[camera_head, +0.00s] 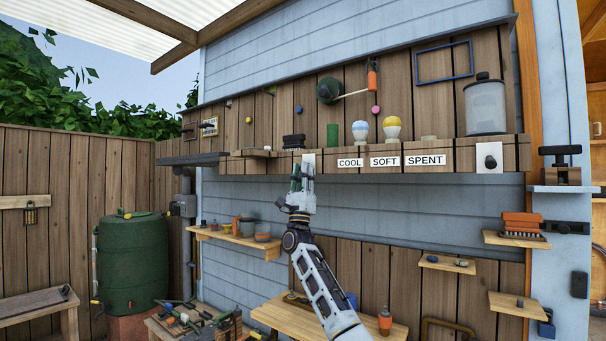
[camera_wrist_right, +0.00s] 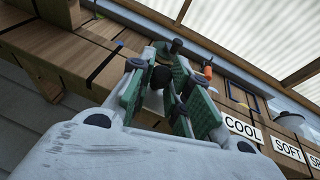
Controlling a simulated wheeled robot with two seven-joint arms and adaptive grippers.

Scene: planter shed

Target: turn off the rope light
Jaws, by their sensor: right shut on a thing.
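My right gripper (camera_head: 302,172) reaches up to the front board of the shelf, just left of the COOL label (camera_head: 349,162). A white switch plate (camera_head: 309,158) shows partly behind its fingertips. In the right wrist view the green-padded fingers of the gripper (camera_wrist_right: 161,78) are closed around a small black knob (camera_wrist_right: 160,76). The fingers hide the knob in the head view, and its setting cannot be read. I cannot make out the rope light. My left gripper is out of view.
A similar plate with a black knob (camera_head: 490,158) is at the board's right end. Bulbs (camera_head: 392,129), a green cylinder (camera_head: 333,135) and a glass jar (camera_head: 485,107) stand on the shelf above. A lower shelf with pots (camera_head: 240,238) lies to the left of my arm.

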